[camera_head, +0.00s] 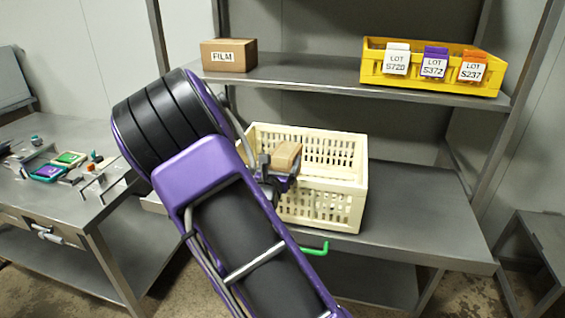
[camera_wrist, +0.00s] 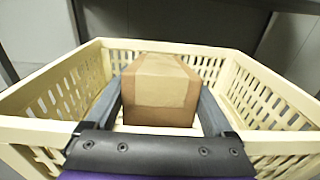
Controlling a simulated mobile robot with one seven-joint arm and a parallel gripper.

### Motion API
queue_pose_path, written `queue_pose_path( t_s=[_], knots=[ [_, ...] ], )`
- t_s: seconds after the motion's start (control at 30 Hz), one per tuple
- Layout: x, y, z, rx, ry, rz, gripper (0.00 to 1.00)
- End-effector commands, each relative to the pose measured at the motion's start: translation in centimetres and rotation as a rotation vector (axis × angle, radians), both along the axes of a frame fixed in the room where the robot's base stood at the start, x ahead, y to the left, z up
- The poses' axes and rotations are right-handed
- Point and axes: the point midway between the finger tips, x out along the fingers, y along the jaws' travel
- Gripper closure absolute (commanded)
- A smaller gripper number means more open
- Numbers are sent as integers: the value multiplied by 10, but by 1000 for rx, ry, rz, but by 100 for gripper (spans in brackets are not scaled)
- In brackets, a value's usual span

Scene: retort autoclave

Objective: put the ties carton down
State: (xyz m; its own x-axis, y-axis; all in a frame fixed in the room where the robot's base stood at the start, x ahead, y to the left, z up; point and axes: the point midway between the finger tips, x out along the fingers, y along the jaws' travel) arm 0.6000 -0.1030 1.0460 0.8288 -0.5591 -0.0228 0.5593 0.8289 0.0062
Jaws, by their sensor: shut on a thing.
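The ties carton is a small brown cardboard box (camera_wrist: 160,92) with a paler tape band, seen in the wrist view. My gripper (camera_wrist: 162,105) is shut on it, with one dark finger along each side. In the head view the carton (camera_head: 286,156) shows at the end of my arm, at the cream crate (camera_head: 340,200). In the wrist view the slotted walls of the crate (camera_wrist: 270,98) surround the carton on the far side and both sides. The carton hides most of the crate floor, and I cannot tell whether it touches it.
The crate stands on a metal shelf (camera_head: 415,215) with free room to its right. A FILM carton (camera_head: 228,55) and a yellow bin (camera_head: 430,85) with lot tags are on the shelf above. A bench (camera_head: 60,205) with small items is at left.

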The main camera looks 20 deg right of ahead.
Motion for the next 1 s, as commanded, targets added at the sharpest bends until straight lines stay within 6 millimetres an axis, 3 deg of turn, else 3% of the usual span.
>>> queue_pose_path(
  t_s=[0.03, 0.07, 0.13, 0.5, 0.67, 1.0],
  knots=[
    [-6, 1, -20, 21, 38, -4, 100],
    [-6, 1, -21, 22, 40, -4, 11],
    [-6, 1, -21, 22, 40, -4, 0],
    [-6, 1, -21, 23, 40, -5, 0],
    [-6, 1, -7, 22, 40, -4, 0],
    [-65, 44, -2, 22, 36, 1, 0]
  ],
)
